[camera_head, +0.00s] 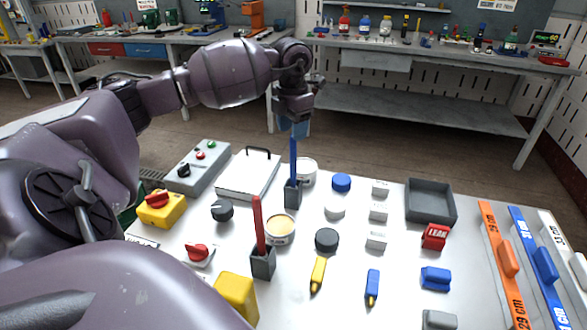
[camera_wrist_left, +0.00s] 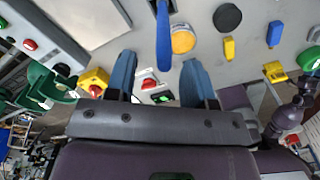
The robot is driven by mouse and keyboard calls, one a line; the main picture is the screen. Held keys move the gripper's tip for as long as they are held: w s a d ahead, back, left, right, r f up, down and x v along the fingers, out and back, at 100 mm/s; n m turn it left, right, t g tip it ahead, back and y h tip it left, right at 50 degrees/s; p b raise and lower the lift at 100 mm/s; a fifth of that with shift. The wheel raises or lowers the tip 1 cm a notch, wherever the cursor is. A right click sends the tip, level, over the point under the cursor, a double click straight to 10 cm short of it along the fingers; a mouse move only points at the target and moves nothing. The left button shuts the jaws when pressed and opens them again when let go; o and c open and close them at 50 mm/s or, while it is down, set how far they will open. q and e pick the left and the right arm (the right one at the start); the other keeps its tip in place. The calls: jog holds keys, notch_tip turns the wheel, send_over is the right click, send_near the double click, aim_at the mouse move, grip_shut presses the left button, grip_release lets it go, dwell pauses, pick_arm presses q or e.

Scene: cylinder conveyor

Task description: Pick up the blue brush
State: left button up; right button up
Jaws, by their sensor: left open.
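The blue brush (camera_head: 293,163) stands upright in a small dark grey holder (camera_head: 292,195) on the white table. My left gripper (camera_head: 294,125) is open above it, pointing down, with its blue fingers around the level of the handle's top. In the left wrist view the blue brush (camera_wrist_left: 163,38) shows its upper end between the two fingers of the left gripper (camera_wrist_left: 158,60), closer to the right-hand finger. I cannot tell whether they touch. My right gripper is not in view.
A red brush (camera_head: 258,225) stands in another holder nearer to me. A yellow-topped tin (camera_head: 280,229) and a white tin (camera_head: 306,171) are close to the blue brush's holder. A dark knob (camera_head: 222,211) and a clipboard-like white panel (camera_head: 247,176) lie to the left.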

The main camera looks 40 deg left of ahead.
pick_arm(q)
send_over(293, 173)
jog(key=shift+f, duration=2.65)
jog(key=shift+w+a, duration=0.3)
jog(key=shift+a, duration=0.05)
jog(key=shift+c, duration=0.2)
grip_shut()
